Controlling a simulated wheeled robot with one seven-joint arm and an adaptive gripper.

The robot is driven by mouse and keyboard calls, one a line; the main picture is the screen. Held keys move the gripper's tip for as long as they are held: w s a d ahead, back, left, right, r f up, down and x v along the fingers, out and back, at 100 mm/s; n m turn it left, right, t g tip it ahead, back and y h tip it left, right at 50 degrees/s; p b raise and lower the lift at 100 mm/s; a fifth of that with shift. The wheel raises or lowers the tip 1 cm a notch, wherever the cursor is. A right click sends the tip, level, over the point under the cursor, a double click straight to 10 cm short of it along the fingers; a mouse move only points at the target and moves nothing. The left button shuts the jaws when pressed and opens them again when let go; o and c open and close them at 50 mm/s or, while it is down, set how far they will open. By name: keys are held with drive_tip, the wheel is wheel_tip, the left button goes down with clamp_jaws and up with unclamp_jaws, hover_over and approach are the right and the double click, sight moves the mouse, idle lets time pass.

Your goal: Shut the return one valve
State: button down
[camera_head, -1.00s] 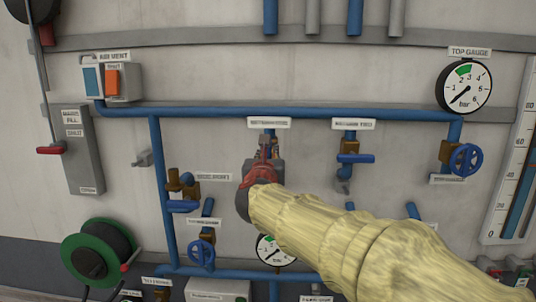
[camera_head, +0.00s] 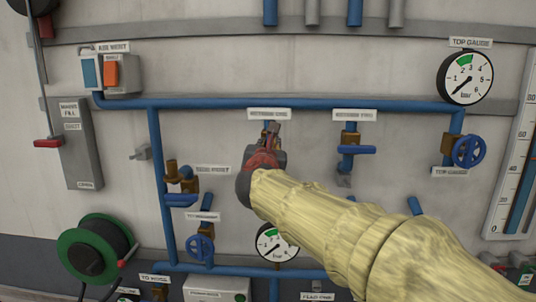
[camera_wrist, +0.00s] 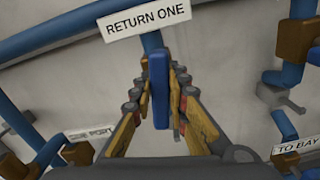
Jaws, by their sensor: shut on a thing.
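The return two valve (camera_head: 351,140) with a blue lever lies to the right. A pressure gauge (camera_head: 277,241) and a blue handwheel (camera_head: 200,247) are below. The top gauge (camera_head: 465,78) is at upper right. Blue pipes (camera_head: 161,190) run close around my gripper.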

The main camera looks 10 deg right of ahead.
drive_tip(key=m+b, duration=0.2)
drive_tip(key=b, duration=0.1)
drive_tip(key=m+b, duration=0.2)
drive_tip(key=shift+s+d+f+m+b, duration=0.1)
drive_tip(key=shift+d+f+m+b, duration=0.1)
drive_tip(key=shift+f+m+b, duration=0.15)
drive_tip(key=m+b, duration=0.3)
drive_tip(key=b, duration=0.1)
drive_tip(key=shift+d+f+m, duration=0.1)
drive_tip(key=shift+m, duration=0.25)
drive_tip(key=m+b, duration=0.3)
drive_tip(key=b, duration=0.1)
drive_tip(key=shift+f, duration=0.15)
drive_tip(key=m+b, duration=0.3)
drive_tip(key=m, duration=0.1)
drive_tip(key=shift+d+b, duration=0.1)
drive_tip(key=shift+b, duration=0.2)
drive_tip(key=c, duration=1.7)
unclamp_jaws()
drive_tip(key=shift+s, duration=0.1)
